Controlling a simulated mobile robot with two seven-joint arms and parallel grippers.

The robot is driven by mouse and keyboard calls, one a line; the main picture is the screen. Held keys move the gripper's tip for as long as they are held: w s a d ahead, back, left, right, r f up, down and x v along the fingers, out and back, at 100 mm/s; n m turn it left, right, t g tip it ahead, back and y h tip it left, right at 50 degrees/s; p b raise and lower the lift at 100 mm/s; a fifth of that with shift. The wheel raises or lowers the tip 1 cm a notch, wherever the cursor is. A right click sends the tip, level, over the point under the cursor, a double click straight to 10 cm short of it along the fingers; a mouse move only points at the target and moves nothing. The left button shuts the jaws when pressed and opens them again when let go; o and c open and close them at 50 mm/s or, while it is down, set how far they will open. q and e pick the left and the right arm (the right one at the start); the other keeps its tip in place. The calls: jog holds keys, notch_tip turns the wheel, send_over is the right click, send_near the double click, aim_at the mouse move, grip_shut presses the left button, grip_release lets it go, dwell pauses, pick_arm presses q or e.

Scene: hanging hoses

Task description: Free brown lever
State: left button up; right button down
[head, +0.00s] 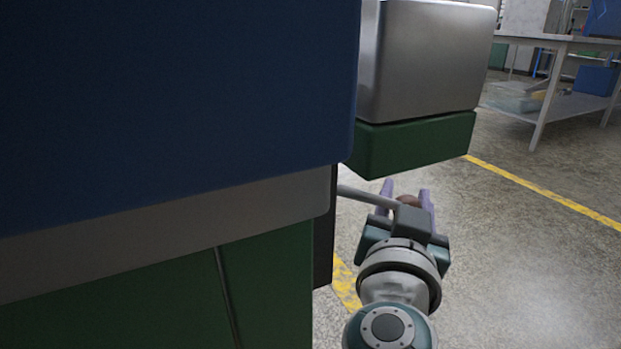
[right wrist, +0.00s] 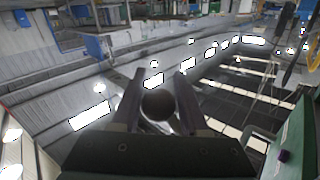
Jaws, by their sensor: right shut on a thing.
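The brown lever's round knob (head: 408,200) shows between the purple fingers of my right gripper (head: 405,190), low beside the machine. Its grey rod (head: 366,195) runs left from the gripper to the dark edge of the machine. In the right wrist view the knob (right wrist: 158,105) looks like a dark ball between the two fingers of my right gripper (right wrist: 160,78). The right gripper is shut on the knob, and its body hides part of the lever in the head view. My left gripper is not in view.
The machine's large blue panel (head: 170,110) and green lower body (head: 150,290) fill the left of the head view. A grey and green block (head: 425,60) juts out above the gripper. Open floor (head: 520,240) with yellow lines lies to the right, with a table (head: 560,42) far back.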

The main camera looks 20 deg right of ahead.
jog(key=shift+r, duration=0.3)
notch_tip(320, 180, up, 16)
jog(key=a+n+t+y+p, duration=0.1)
jog(key=n+t+p, duration=0.6)
jog(key=n, duration=0.8)
jog(key=t+y, duration=0.1)
jog(key=t, duration=0.2)
jog(key=shift+a+y, duration=0.25)
jog(key=shift+y, duration=0.15)
